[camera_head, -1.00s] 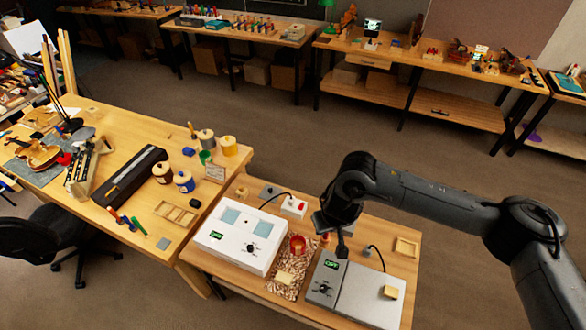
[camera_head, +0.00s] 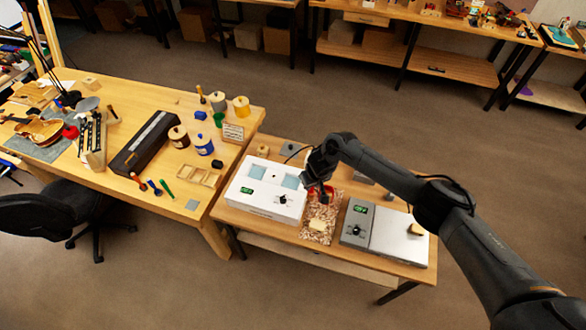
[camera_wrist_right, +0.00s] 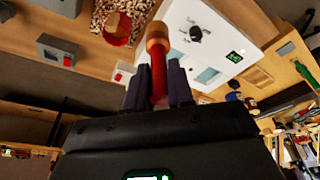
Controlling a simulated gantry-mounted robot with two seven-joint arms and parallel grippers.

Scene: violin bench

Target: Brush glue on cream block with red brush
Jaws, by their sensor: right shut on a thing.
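My right gripper (camera_head: 322,188) is shut on the red brush (camera_wrist_right: 158,75), whose tan end points away from the jaws in the right wrist view. In the head view the gripper is low over the back of a speckled mat (camera_head: 316,236) and hides most of the brush. A red cup (camera_wrist_right: 117,30) stands on the mat, close to the gripper; the gripper partly covers it in the head view. A cream block (camera_head: 318,225) lies on the mat in front of the cup. My left gripper is out of view.
A white box with a dial (camera_head: 265,189) stands left of the mat. The grey device with a metal plate (camera_head: 398,246) stands right of it. Left, a larger bench (camera_head: 90,172) carries a violin (camera_head: 38,130), jars and a black case (camera_head: 145,145).

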